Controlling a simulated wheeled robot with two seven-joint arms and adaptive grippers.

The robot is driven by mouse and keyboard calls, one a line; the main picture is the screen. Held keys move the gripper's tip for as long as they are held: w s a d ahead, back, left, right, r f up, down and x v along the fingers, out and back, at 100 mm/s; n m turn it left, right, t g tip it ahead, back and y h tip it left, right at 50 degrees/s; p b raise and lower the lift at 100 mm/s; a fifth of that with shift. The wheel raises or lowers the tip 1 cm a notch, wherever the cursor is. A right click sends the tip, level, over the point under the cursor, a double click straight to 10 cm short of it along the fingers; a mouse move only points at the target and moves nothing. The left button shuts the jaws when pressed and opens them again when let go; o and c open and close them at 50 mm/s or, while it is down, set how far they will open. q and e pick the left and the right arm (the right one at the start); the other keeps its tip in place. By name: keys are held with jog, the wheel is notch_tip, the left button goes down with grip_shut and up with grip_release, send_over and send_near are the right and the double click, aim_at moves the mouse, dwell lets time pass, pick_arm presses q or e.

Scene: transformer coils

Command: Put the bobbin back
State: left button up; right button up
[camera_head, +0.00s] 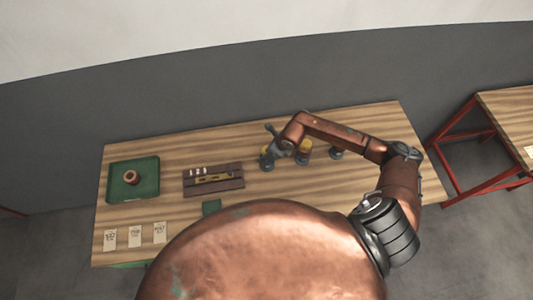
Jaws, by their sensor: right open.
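My right gripper (268,140) is open at the back middle of the table, above and beside the leftmost of a row of small dark stands (267,165). A yellowish piece, perhaps a bobbin, shows at that stand, partly hidden by the gripper. I cannot tell whether the fingers are around it or touching it. An orange-yellow bobbin (306,146) sits on the middle stand (303,160), partly behind my arm. The right stand (336,154) shows no bobbin. A copper-brown ring-shaped coil (131,177) lies in the green tray (149,193) at the left. My left gripper is out of view.
A dark brown rack (213,190) with small white pieces and a yellow tool stands left of the stands. Several white paper cards (135,237) lie front left. A small green object (211,207) is partly hidden by my body. A red-framed table (507,103) stands at right.

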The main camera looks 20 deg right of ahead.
jog(key=shift+r, duration=0.15)
jog(key=shift+s+d+r, duration=0.1)
jog(key=shift+d+r, duration=0.05)
jog(key=shift+r, duration=0.15)
jog(key=b+v, duration=0.2)
jog(key=v, duration=0.9)
jog(key=shift+r, duration=0.1)
